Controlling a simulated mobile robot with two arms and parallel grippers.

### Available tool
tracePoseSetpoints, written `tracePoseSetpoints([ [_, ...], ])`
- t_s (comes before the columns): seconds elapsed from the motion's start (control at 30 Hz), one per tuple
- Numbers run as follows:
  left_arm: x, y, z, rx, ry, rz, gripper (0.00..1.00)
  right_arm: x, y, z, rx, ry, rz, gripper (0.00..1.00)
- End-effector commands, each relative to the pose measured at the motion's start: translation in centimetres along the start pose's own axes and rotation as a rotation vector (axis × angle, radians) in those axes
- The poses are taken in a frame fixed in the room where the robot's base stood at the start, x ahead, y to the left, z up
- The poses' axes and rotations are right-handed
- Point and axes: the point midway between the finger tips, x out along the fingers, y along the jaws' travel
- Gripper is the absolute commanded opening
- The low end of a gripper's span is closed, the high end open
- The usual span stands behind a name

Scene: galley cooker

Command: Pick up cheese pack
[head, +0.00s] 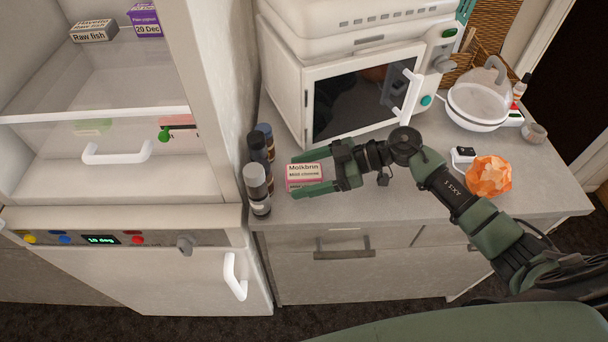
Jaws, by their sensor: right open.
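The cheese pack (304,172), a small pink and cream box with "Molkbrin Mild cheese" lettering, is on the counter in front of the microwave. My right gripper (309,174) is open, with one green finger along the far side of the pack and the other along its near side. The pack shows between the fingers; whether they touch it I cannot tell. My left gripper is not in view.
Several dark and grey bottles (257,188) stand just left of the pack. The microwave (362,92) is behind it. A crumpled orange item (489,176) and a white bowl (478,104) are at the right. The open fridge (110,160) is at the left.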

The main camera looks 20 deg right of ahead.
Motion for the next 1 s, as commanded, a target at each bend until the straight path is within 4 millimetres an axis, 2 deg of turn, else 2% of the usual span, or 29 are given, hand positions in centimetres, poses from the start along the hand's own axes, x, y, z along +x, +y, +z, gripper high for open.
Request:
tracePoseSetpoints([
  [0.1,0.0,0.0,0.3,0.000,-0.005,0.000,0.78,0.0,0.0,0.0,0.000,0.000,0.000,0.73],
  [0.37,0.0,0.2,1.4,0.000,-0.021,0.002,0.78,0.0,0.0,0.0,0.000,0.000,0.000,0.00],
  [0.77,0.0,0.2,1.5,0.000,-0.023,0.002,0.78,-0.4,0.1,-0.8,-0.003,0.002,0.000,0.00],
  [0.87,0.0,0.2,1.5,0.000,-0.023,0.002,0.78,-0.9,0.1,-1.9,-0.006,0.001,0.001,0.00],
  [1.0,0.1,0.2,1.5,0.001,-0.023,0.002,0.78,-1.9,0.1,-4.4,-0.008,0.001,0.001,0.00],
])
